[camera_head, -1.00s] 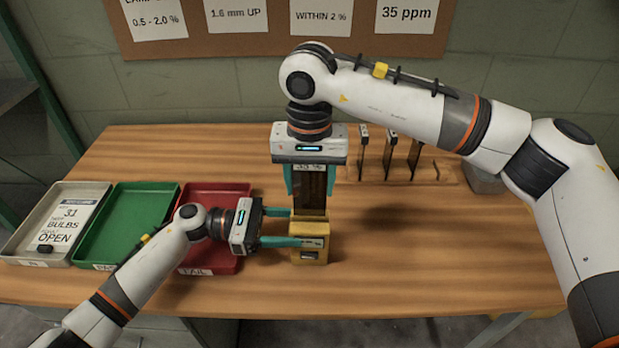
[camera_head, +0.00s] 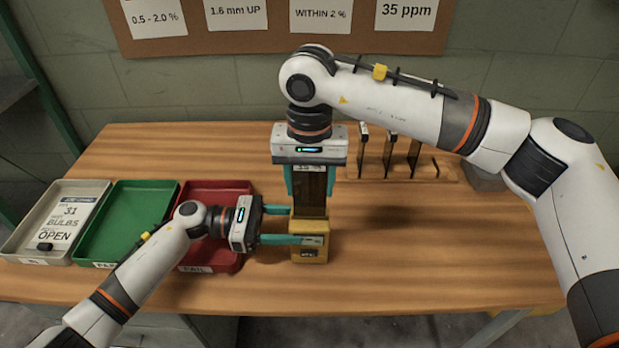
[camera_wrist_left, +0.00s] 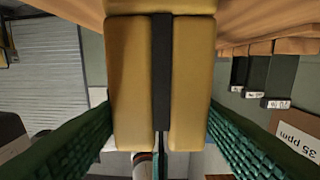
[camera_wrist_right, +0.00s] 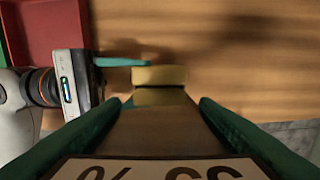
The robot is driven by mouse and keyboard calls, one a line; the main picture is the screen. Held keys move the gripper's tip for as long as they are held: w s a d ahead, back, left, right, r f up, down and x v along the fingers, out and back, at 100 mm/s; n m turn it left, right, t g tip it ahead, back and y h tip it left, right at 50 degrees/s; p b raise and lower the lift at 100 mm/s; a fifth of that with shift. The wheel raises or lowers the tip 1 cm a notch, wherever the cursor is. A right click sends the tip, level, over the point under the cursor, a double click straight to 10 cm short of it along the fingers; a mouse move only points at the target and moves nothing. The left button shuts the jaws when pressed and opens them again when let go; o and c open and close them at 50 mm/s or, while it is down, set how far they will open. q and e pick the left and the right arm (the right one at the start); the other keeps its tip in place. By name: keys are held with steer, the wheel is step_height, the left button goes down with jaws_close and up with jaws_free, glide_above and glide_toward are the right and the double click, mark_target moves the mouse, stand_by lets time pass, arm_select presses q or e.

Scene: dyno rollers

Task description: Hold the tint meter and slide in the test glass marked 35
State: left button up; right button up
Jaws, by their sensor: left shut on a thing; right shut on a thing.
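The yellow tint meter (camera_head: 309,252) stands upright on the table. My left gripper (camera_head: 303,226) is shut on it from the left; in the left wrist view its green fingers flank the yellow body (camera_wrist_left: 130,75), which has a dark slot down the middle. My right gripper (camera_head: 310,186) is above, pointing down and shut on a dark test glass (camera_head: 312,195). In the right wrist view the glass (camera_wrist_right: 160,130) carries an upside-down white label reading 35 %. Its lower end is at the meter's top, in line with it. How deep it sits is hidden.
More dark glasses (camera_head: 389,150) stand in a wooden rack (camera_head: 445,171) at the back right. Grey (camera_head: 20,238), green (camera_head: 127,222) and red (camera_head: 215,200) trays lie at the left. The table's right front is clear.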

mark_target(310, 215)
steer(key=shift+f, duration=0.25)
stand_by(0.3)
steer(key=shift+f, duration=0.5)
steer(key=shift+f, duration=0.3)
stand_by(0.3)
steer(key=shift+f, duration=1.35)
steer(key=shift+f, duration=0.4)
